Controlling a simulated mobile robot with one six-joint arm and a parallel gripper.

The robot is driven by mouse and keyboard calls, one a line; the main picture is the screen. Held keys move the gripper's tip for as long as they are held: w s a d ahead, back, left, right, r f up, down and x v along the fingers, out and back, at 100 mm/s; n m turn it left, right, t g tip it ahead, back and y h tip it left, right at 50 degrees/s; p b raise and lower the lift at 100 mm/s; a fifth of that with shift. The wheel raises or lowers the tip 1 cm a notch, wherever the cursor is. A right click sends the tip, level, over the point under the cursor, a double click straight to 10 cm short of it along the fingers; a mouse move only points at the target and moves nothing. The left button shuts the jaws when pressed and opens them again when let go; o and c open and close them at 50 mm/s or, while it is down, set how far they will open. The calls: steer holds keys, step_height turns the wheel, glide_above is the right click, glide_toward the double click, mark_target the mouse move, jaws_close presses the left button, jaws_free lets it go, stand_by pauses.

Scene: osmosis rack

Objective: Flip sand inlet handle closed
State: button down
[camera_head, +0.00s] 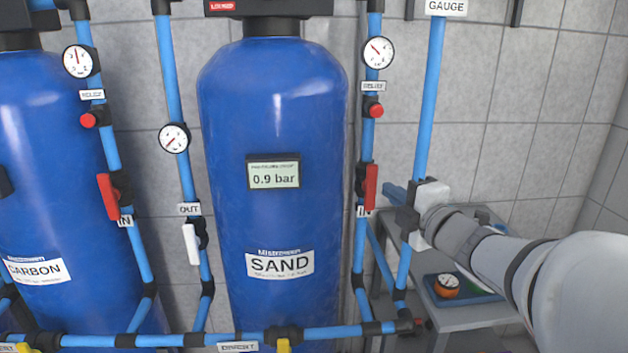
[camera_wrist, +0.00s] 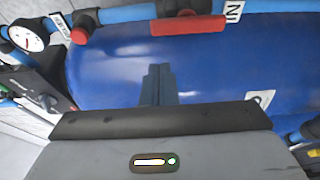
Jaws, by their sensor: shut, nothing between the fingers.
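The sand inlet handle (camera_head: 370,187) is a red lever on the blue pipe just right of the blue SAND tank (camera_head: 270,190), by a partly hidden IN label. It lies along the pipe, upright in the head view. In the wrist view the red handle (camera_wrist: 188,25) lies at the top, parallel to its pipe. My gripper (camera_head: 392,194) is just right of the handle, at about its height, and looks apart from it. In the wrist view the fingers (camera_wrist: 158,84) are together and empty, below the handle in the picture.
A white OUT handle (camera_head: 191,244) is on the tank's left pipe. Another red handle (camera_head: 108,196) is by the CARBON tank. The GAUGE pipe (camera_head: 429,100) runs beside my wrist. A grey table (camera_head: 470,319) with an orange-topped item stands below my arm.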

mark_target(371, 188)
steer(key=x, duration=0.9)
steer(key=shift+w, duration=0.2)
steer(key=shift+a, duration=0.15)
steer(key=shift+a+f, duration=0.1)
steer(key=shift+a, duration=0.1)
